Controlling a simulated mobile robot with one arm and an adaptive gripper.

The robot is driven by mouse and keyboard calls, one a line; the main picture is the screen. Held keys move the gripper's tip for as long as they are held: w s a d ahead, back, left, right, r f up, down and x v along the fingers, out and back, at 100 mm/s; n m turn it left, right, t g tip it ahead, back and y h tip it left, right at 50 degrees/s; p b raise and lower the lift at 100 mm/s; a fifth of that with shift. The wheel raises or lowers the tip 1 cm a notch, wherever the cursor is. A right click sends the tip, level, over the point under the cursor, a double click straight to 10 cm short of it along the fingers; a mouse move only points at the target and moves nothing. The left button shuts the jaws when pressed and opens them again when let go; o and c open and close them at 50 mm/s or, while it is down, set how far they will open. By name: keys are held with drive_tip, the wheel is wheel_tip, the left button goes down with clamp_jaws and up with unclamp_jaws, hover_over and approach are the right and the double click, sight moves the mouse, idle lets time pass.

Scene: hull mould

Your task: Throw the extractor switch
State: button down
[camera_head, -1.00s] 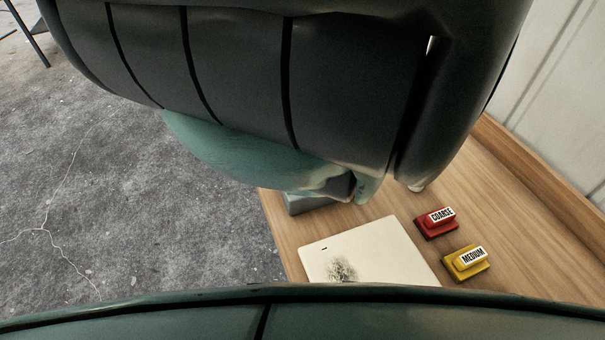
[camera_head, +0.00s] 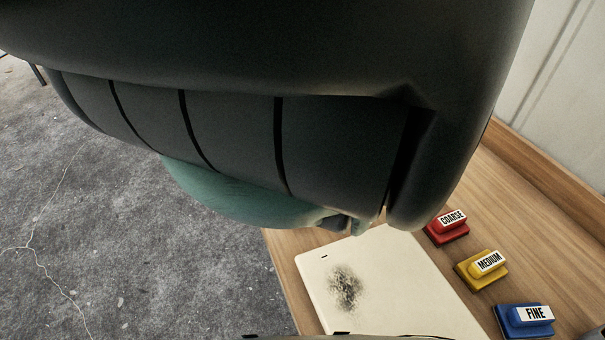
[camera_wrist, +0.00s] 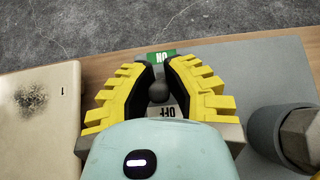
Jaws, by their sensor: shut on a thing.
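In the wrist view, the extractor switch shows a dark ball knob (camera_wrist: 158,91) between my fingers. A green ON label (camera_wrist: 162,54) is beyond the knob and a pale OFF label (camera_wrist: 168,112) is nearer my palm, both upside down. My gripper (camera_wrist: 163,78), with yellow stepped fingers and dark pads, is shut on the knob. The lever's shaft and most of the switch body are hidden by my gripper, so I cannot tell which way the lever leans. In the head view, my arm covers the switch and fingers.
A cream board (camera_head: 390,275) with a dark smudge lies on the wooden bench (camera_head: 550,220). Red COARSE (camera_head: 447,228), yellow MEDIUM (camera_head: 482,268) and blue FINE (camera_head: 525,319) blocks stand right of it. In the wrist view, a grey cylindrical holder (camera_wrist: 268,130) stands close right of my gripper.

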drive_tip(key=shift+r, duration=0.1)
drive_tip(key=c, duration=0.9)
unclamp_jaws()
drive_tip(key=shift+c, duration=0.2)
drive_tip(key=shift+w+r, duration=0.1)
drive_tip(key=shift+r, duration=4.85)
